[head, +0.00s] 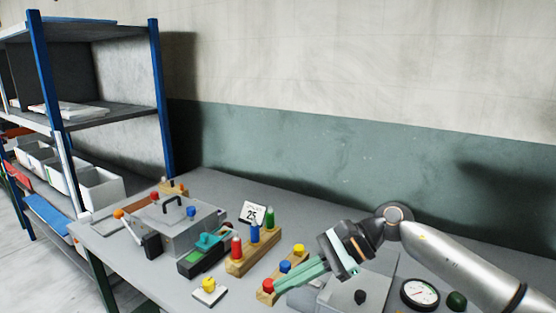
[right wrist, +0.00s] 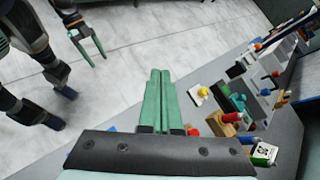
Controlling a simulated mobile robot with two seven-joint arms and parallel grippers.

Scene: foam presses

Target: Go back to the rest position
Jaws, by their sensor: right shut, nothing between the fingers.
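My right gripper (head: 279,288) reaches in from the right over the table, low over a wooden block with coloured pegs (head: 292,273). Its two green fingers are together with nothing between them; in the right wrist view the closed fingers (right wrist: 160,73) point away from the camera. In the head view the fingertips overlap the picture near a red peg (head: 268,286); I cannot tell whether they touch it. My left gripper (right wrist: 98,61) shows at the upper left of the right wrist view, its green fingers apart and empty, above the floor.
A grey press box with a black handle (head: 178,229) stands on the table (head: 205,179) at left. Nearby are a wooden block with coloured cylinders (head: 253,256), a "25" card (head: 253,213) and a yellow button (head: 208,287). A gauge (head: 420,294) lies at right. Blue-posted shelving (head: 158,90) stands behind left.

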